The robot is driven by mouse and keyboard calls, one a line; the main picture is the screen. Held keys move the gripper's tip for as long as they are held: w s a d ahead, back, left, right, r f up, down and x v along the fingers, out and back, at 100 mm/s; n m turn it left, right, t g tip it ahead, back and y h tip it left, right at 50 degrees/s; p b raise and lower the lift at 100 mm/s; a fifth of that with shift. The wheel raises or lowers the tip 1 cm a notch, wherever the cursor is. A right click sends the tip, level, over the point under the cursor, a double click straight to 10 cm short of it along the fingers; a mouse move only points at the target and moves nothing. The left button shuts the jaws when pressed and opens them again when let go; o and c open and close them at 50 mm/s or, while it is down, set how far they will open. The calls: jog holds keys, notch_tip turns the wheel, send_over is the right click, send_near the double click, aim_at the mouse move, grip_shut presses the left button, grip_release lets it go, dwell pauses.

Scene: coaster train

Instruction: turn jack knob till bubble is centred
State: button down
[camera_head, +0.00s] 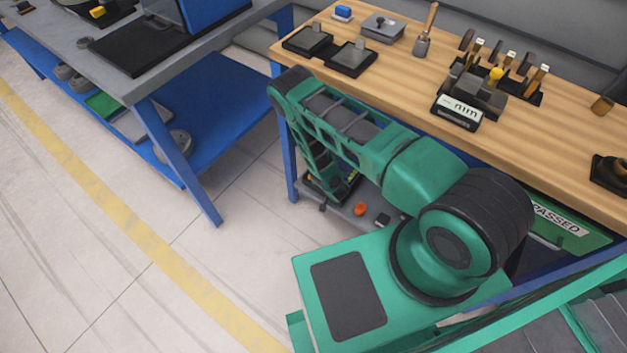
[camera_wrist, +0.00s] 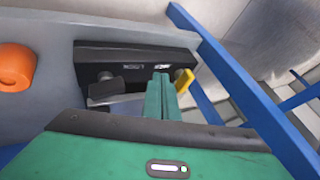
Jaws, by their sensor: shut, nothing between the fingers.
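My gripper's two green fingers (camera_wrist: 161,78) are shut and empty in the wrist view, in front of a black block (camera_wrist: 135,57) with small white lettering. A yellow lever (camera_wrist: 185,82) and a dull round knob beside it are just right of the fingertips. I cannot tell whether the fingers touch the block. An orange round knob (camera_wrist: 15,67) stands on a grey surface to the left; an orange part (camera_head: 361,209) also shows low under the bench in the head view. I cannot tell which part is the jack knob. No bubble is visible.
A wooden bench (camera_head: 400,90) stands above my forearm, bearing trays, tools and a dark device (camera_head: 475,95). Its blue leg (camera_head: 286,165) is close by. A blue-framed table (camera_head: 165,75) stands at left. The floor between them is open, with a yellow line.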

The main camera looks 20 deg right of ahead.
jog(key=shift+w+a, duration=0.55)
jog(key=shift+w, duration=0.3)
jog(key=shift+w+a, duration=0.55)
jog(key=shift+w, duration=0.25)
